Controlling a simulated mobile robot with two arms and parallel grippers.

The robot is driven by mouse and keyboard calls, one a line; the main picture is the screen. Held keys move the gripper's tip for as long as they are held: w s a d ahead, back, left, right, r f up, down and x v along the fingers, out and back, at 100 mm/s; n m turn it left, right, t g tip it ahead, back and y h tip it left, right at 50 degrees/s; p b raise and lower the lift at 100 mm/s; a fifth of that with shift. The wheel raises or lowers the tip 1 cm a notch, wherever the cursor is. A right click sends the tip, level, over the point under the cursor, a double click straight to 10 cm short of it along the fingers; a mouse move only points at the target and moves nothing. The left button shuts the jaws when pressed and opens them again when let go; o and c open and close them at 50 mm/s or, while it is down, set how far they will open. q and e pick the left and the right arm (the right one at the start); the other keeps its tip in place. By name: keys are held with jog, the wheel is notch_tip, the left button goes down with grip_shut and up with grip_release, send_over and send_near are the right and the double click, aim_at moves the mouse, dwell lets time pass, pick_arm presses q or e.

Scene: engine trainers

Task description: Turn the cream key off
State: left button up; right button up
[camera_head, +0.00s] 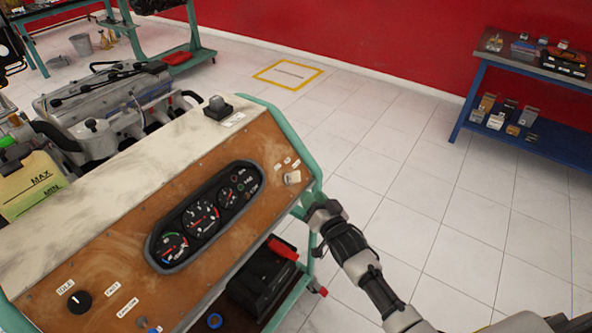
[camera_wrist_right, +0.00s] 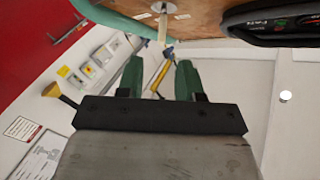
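The cream key (camera_head: 292,178) sits in the upper right corner of the brown instrument panel (camera_head: 215,165), beside small white labels. In the right wrist view the cream key (camera_wrist_right: 162,27) sticks out from the panel at the top, above the gap between my fingers. My right gripper (camera_head: 311,199) is just off the panel's right edge, close to the key. In the wrist view its two green fingers (camera_wrist_right: 158,74) are apart with nothing held between them, and they appear short of the key. My left gripper is not in view.
A green frame (camera_head: 300,142) edges the panel on the right. The gauge cluster (camera_head: 202,215) and a black knob (camera_head: 78,301) are on the panel. An engine (camera_head: 105,105) stands behind it. A blue shelf (camera_head: 520,130) stands far right; the tiled floor between is clear.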

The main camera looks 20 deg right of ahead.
aim_at(300, 181)
jog(key=w, duration=0.3)
jog(key=w+a, duration=0.1)
jog(key=shift+w+r, duration=0.3)
jog(key=w, duration=0.3)
jog(key=shift+a+f, duration=0.15)
jog(key=shift+f, duration=0.1)
jog(key=shift+w+a+r, duration=0.1)
jog(key=shift+w, duration=0.85)
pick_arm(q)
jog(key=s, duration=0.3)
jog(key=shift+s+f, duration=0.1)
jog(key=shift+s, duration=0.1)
pick_arm(e)
grip_shut()
